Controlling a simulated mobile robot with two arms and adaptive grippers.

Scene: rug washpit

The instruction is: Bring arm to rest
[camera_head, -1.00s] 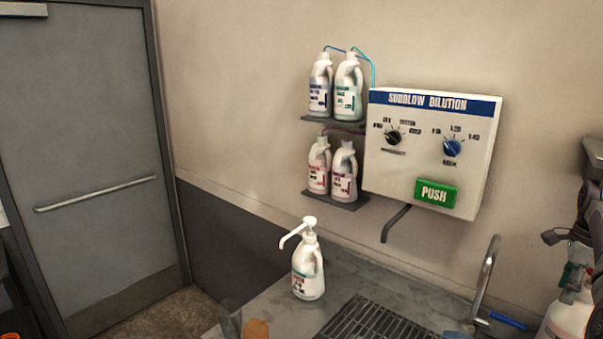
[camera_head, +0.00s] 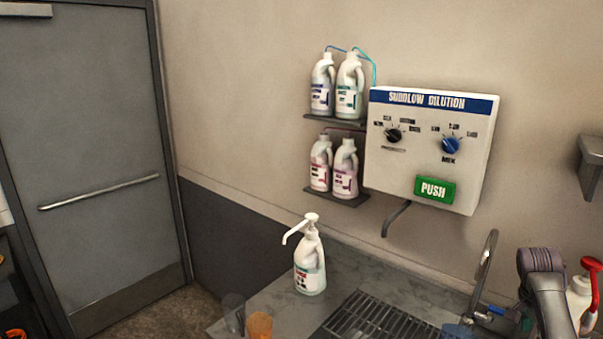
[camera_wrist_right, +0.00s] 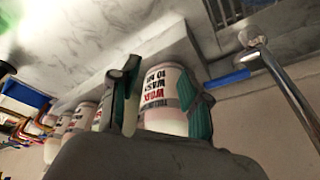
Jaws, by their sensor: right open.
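My right arm (camera_head: 545,285) comes up from the bottom right of the head view, by the sink's right side. Its gripper is mostly out of that frame. In the right wrist view my right gripper (camera_wrist_right: 160,100) is open, with teal pads on both fingers. A white bottle with a red and black label (camera_wrist_right: 163,88) shows upside down between and beyond the fingers. I cannot tell how far off it is, but the jaws are not shut on it. My left gripper is not in view.
A white pump bottle (camera_head: 309,268) stands on the grey counter (camera_head: 265,292), with a cup of orange liquid (camera_head: 259,324) in front. The dilution box (camera_head: 430,150) hangs above.

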